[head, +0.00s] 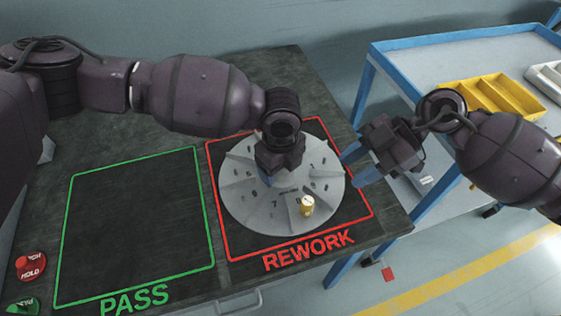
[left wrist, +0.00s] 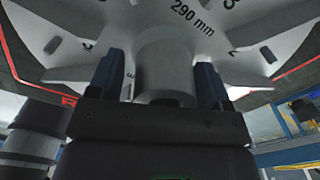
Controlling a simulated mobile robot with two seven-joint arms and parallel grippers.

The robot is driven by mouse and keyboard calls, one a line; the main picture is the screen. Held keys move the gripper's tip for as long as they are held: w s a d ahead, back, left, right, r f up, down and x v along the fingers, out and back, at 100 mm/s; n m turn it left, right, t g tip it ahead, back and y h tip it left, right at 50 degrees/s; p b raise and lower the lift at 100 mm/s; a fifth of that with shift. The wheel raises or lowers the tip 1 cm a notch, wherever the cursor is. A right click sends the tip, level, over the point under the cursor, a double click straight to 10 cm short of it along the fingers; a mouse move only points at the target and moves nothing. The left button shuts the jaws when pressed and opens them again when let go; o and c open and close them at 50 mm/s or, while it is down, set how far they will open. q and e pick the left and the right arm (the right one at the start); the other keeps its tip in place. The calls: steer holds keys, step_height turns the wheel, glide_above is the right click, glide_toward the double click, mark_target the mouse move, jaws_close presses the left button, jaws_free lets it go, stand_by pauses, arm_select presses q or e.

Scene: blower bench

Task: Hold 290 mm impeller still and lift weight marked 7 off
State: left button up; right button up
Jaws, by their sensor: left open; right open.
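The grey impeller (head: 238,205) lies flat inside the red REWORK outline, with digits around its face. The left wrist view shows "290 mm" on the impeller (left wrist: 150,20). One brass weight (head: 307,206) stands on its near side; a 7 is printed to its left, and I cannot read a mark on the weight. My left gripper (head: 268,181) is low over the impeller's middle, hiding part of it. In the left wrist view its open fingers (left wrist: 158,80) stand either side of the central hub (left wrist: 165,60). My right gripper (head: 360,165) is open and empty by the impeller's right edge.
The green PASS outline (head: 66,245) to the left is empty. A red HOLD button (head: 30,266) and a green button (head: 22,305) sit at the bench's left. A blue trolley (head: 400,75) at right carries a yellow tray (head: 447,96) and a white bin (head: 545,75).

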arm_select(q)
steer(key=c, duration=1.2)
steer(key=shift+c, duration=0.2)
steer(key=shift+s+f, duration=0.1)
steer(key=shift+f, duration=0.15)
stand_by(0.4)
steer(key=o, duration=1.2)
steer(key=shift+o, duration=1.2)
steer(key=shift+r, duration=0.15)
